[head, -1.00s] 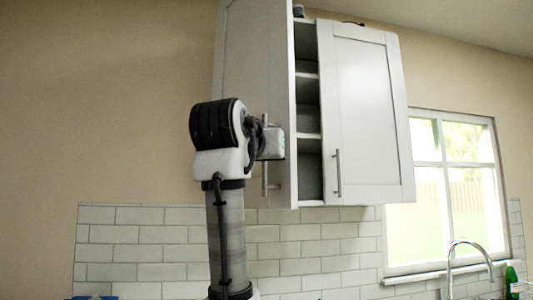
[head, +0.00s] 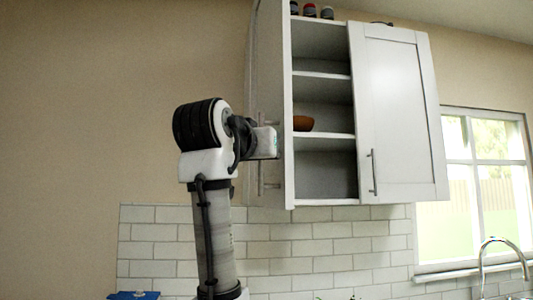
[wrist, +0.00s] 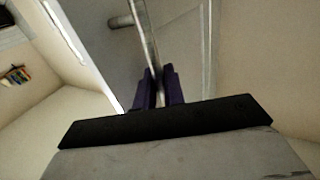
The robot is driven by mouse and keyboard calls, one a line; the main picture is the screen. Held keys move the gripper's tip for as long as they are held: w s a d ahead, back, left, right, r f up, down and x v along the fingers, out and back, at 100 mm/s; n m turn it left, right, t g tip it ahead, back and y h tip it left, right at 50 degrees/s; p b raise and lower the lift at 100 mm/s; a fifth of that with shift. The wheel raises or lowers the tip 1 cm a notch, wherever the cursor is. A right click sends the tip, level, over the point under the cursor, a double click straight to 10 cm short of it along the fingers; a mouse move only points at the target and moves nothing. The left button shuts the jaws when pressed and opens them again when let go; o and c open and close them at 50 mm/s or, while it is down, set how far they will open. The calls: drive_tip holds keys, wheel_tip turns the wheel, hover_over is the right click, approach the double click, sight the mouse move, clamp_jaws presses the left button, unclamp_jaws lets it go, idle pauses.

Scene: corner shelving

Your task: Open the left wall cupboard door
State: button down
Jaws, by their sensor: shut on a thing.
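The left wall cupboard door (head: 267,95) stands swung wide open at the cupboard's left side, seen nearly edge-on in the head view. Its bar handle (head: 262,180) is on the door's outer face; it also shows in the wrist view as a metal bar (wrist: 146,35). My gripper (wrist: 158,88) is shut on this handle, with the bar between its two dark fingers. In the head view the fingers are hidden behind my wrist and the door edge. The open compartment (head: 322,105) shows several shelves.
The right cupboard door (head: 398,115) is closed, with a vertical handle (head: 373,172). A brown bowl (head: 303,123) sits on a shelf. Small jars (head: 310,10) stand on top of the cupboard. A window (head: 487,190) and a faucet (head: 503,250) are at right. The wall at left is clear.

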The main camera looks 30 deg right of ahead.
drive_tip(key=shift+a, duration=0.15)
drive_tip(key=c, duration=1.6)
unclamp_jaws()
drive_tip(key=b+v, duration=0.5)
drive_tip(key=v, duration=0.8)
drive_tip(key=shift+s+a, duration=0.25)
drive_tip(key=shift+s, duration=0.05)
